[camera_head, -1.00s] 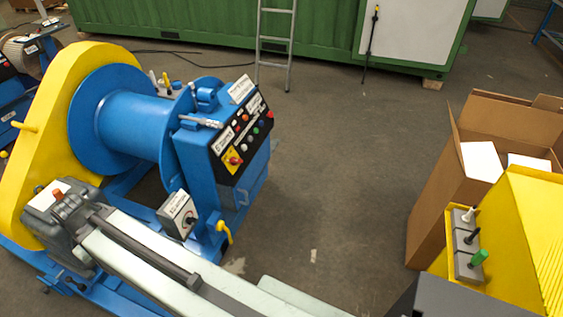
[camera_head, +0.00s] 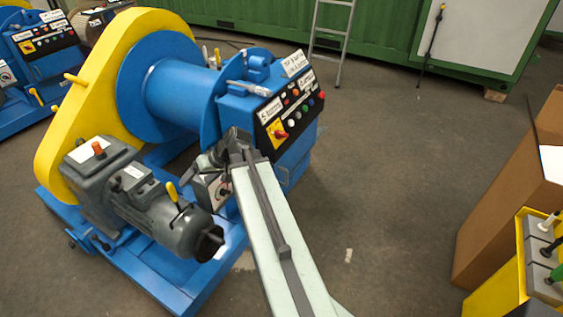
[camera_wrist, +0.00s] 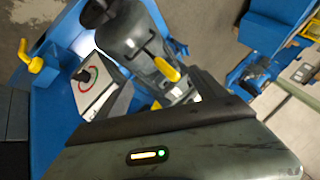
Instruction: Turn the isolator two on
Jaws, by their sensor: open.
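A grey isolator box (camera_head: 210,190) with a dark rotary knob is mounted low on the front of the blue winch; my gripper partly covers it in the head view. In the wrist view the box (camera_wrist: 100,90) shows at upper left, with a black knob (camera_wrist: 83,75) on a white face with a red ring. Its label is too small to read, so I cannot tell its number. My gripper (camera_head: 222,150) is open, just above and in front of the box in the head view. It looks apart from the knob.
A control panel (camera_head: 290,110) with buttons and a red-on-yellow switch is above right of the box. A grey motor (camera_head: 170,215) is at lower left. Another blue machine (camera_head: 35,55) stands at far left. A cardboard box (camera_head: 505,210) is at right; floor between is clear.

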